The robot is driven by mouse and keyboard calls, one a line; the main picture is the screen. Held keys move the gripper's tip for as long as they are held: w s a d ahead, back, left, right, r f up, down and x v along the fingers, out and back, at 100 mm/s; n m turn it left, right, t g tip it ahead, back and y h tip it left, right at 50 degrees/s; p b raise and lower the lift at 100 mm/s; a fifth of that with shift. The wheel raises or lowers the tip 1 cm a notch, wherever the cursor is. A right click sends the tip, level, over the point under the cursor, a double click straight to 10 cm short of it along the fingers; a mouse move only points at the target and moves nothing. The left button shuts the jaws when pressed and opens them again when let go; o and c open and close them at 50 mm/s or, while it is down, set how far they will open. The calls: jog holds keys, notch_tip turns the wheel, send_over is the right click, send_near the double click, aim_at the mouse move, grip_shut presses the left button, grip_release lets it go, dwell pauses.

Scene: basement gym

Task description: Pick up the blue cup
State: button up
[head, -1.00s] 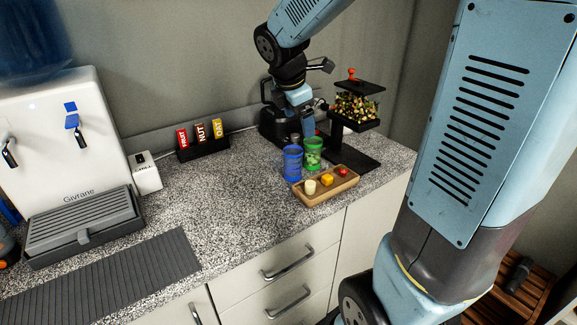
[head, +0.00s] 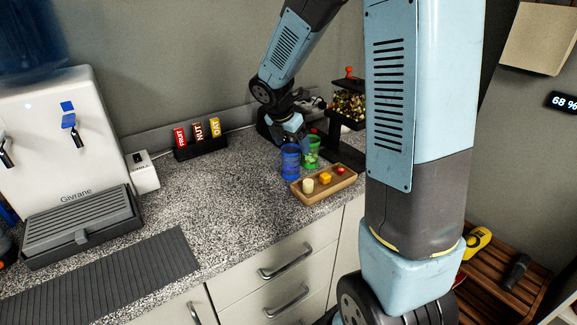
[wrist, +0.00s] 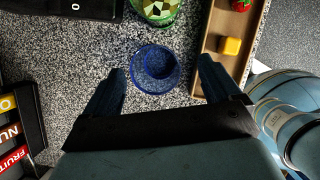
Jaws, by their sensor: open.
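The blue cup (head: 290,161) stands upright on the speckled counter, left of a green cup (head: 312,152) and behind a wooden tray. In the wrist view I look down on the blue cup (wrist: 155,69), which sits ahead of and between my fingertips. My gripper (wrist: 162,80) is open, with one finger on each side of the cup and a gap on both sides. In the head view my gripper (head: 298,137) is just behind and above the cup, its fingers partly hidden.
The wooden tray (head: 304,198) with small food pieces lies close to the cup's right. A bar rack (head: 203,149) stands at the back. A topping dispenser (head: 347,104) is behind the green cup. The counter left of the cup is clear.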

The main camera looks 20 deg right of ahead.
aim_at(291, 162)
jog(key=shift+a+x, duration=0.25)
jog(key=shift+x, duration=1.15)
jog(key=shift+a+x, duration=0.2)
jog(key=shift+x, duration=1.2)
jog(key=shift+f, duration=0.1)
jog(key=shift+c, duration=0.4)
jog(key=c, duration=1)
